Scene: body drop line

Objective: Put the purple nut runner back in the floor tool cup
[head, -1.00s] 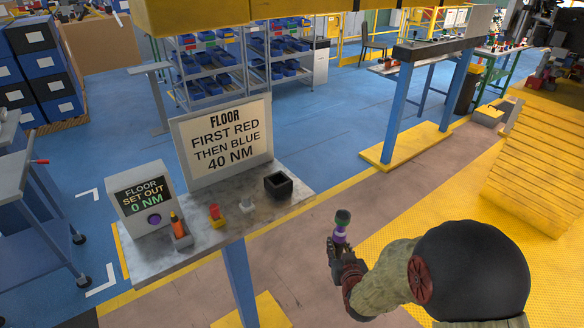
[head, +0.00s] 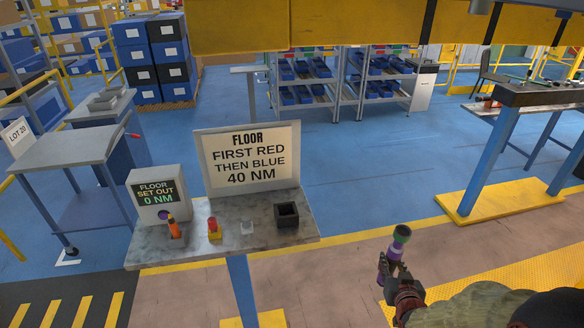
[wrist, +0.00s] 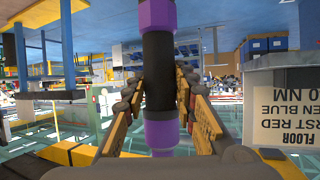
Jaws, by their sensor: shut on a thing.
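The purple nut runner (head: 395,251) stands roughly upright, slightly tilted, in my gripper (head: 393,271), with its dark green end up. The wrist view shows its purple and black body (wrist: 158,70) between the two fingers, which are shut on it. A black square open cup (head: 287,217), likely the floor tool cup, stands at the right end of the grey bench top (head: 262,239). It looks empty. My gripper is right of the bench and nearer to me, apart from the cup.
On the bench are a display box (head: 158,195), an orange tool (head: 173,226) in a grey holder, a red and yellow piece (head: 213,229), a small pale holder (head: 247,227) and a sign (head: 249,160) behind. A yellow beam (head: 300,30) crosses overhead.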

